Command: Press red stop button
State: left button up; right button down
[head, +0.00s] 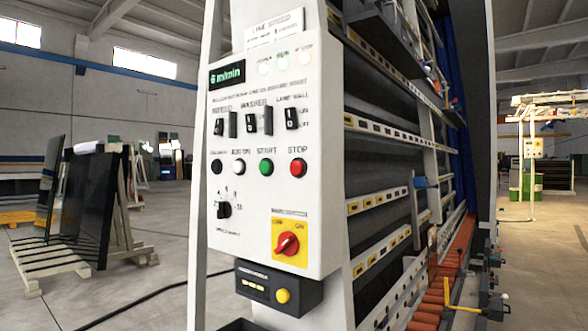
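The red stop button (298,168) is on the white control panel (255,225), at the right end of a row of round buttons, under the label STOP. The green start button (266,167) is just to its left, with a white button (239,167) and a black button (216,167) further left. A red rotary switch (288,243) on a yellow plate is lower on the panel. Nothing covers the stop button. Neither of my grippers shows in the head view.
A black box with a yellow button (283,296) juts out below the panel. The washer's rails and rollers (430,310) run along the right. Glass sheets on a rack (90,200) stand at the left. The floor (165,245) between is open, crossed by a black cable (150,296).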

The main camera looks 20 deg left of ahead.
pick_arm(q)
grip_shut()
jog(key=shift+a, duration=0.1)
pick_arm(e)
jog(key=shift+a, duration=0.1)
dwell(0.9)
